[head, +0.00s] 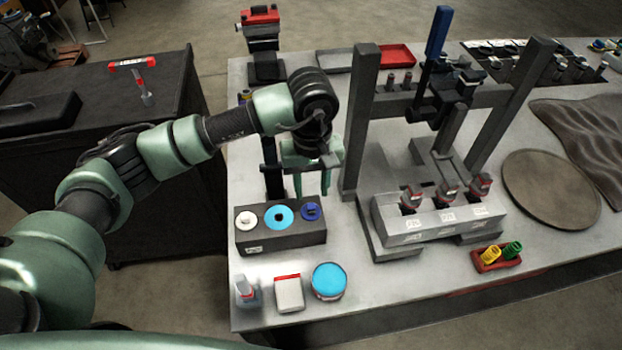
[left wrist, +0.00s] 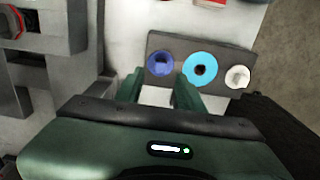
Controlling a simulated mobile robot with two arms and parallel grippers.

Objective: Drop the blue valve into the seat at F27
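The blue valve (head: 311,211) sits in the right-hand hole of a dark block (head: 283,239) on the bench; its round dark-blue top shows in the left wrist view (left wrist: 159,63). My left gripper (head: 311,192) is open and empty, pointing down just above the valve. In the left wrist view its fingertips (left wrist: 158,84) are apart, on either side of the valve's line. A grey block (head: 441,229) with three red-topped pieces and small labels stands to the right under the press frame. I cannot read which label is F27. My right gripper is out of view.
The dark block also holds a light-blue ring (head: 278,216) and a white disc (head: 246,219). A press frame (head: 359,125) stands close to the right of my gripper. A blue-lidded tin (head: 328,281) and a small box (head: 289,293) are in front.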

